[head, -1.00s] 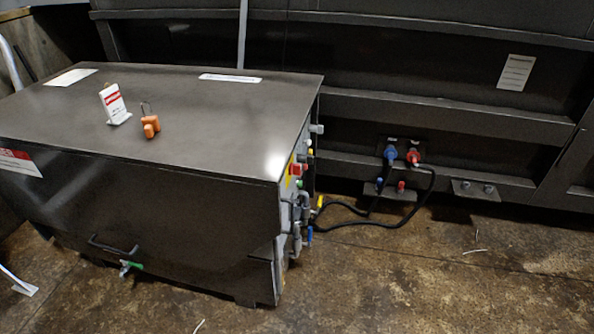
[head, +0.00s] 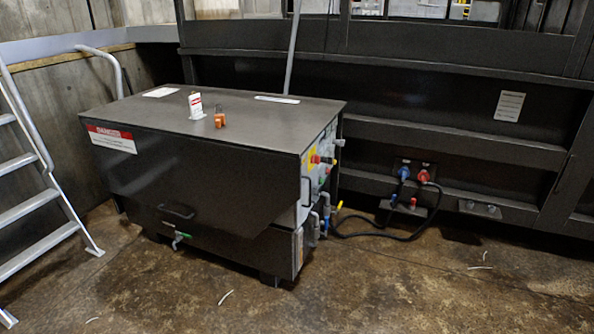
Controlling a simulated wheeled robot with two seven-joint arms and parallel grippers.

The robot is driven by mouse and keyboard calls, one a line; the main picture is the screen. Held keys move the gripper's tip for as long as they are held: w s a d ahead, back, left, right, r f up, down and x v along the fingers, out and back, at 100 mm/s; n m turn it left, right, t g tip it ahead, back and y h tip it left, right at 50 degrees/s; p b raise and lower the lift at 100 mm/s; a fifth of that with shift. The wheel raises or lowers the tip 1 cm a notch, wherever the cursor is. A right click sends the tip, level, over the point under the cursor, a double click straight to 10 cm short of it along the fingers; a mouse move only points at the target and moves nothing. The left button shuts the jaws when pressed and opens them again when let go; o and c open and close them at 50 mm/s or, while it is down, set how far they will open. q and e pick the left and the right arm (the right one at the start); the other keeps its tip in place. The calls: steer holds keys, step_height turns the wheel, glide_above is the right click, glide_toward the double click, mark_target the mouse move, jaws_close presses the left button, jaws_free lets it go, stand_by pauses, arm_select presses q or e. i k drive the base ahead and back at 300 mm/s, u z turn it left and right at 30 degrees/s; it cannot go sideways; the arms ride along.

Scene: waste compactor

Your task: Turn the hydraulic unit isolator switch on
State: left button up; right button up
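The hydraulic unit (head: 190,180) is a dark box-like cabinet standing left of the middle in the head view. Its right end carries a control panel seen at a steep angle. A red switch knob on a yellow plate, apparently the isolator switch (head: 315,159), sits near the top of that panel. Its position, on or off, cannot be made out. Neither of my grippers is in view.
A red-and-white tag (head: 196,105) and an orange padlock (head: 220,119) sit on the unit's top. Black hoses (head: 375,235) run from the panel to blue and red couplings (head: 413,173). A ladder (head: 40,190) stands left.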

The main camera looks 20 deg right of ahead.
mark_target(314, 158)
steer(key=z, duration=0.75)
steer(key=i, duration=0.6)
steer(key=z, duration=0.75)
steer(key=i, duration=0.9)
steer(key=u, duration=0.35)
